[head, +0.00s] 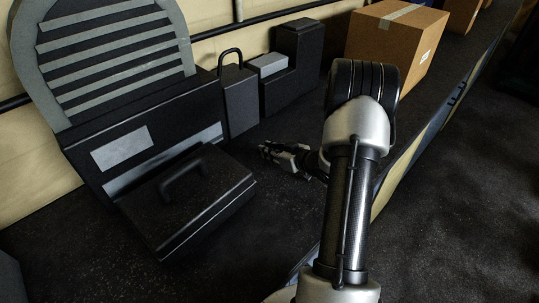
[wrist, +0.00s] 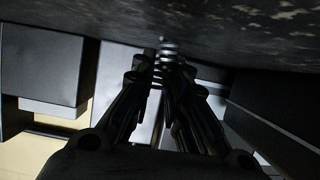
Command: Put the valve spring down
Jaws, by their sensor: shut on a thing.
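The valve spring (wrist: 168,46) is a small coil of pale metal, held between the fingertips in the wrist view. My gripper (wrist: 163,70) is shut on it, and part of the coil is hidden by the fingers. The spring's free end sticks out toward the dark speckled surface; I cannot tell whether it touches. In the head view my gripper (head: 268,150) is low over the dark surface (head: 285,205), right of a black case. The spring is too small to make out there.
A black case with a handle (head: 195,200) lies just left of my gripper. Behind stand a padlock-shaped dark block (head: 238,98), a dark stepped block (head: 295,60) and a large slatted panel (head: 115,60). A cardboard box (head: 395,40) stands farther back. The surface in front is clear.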

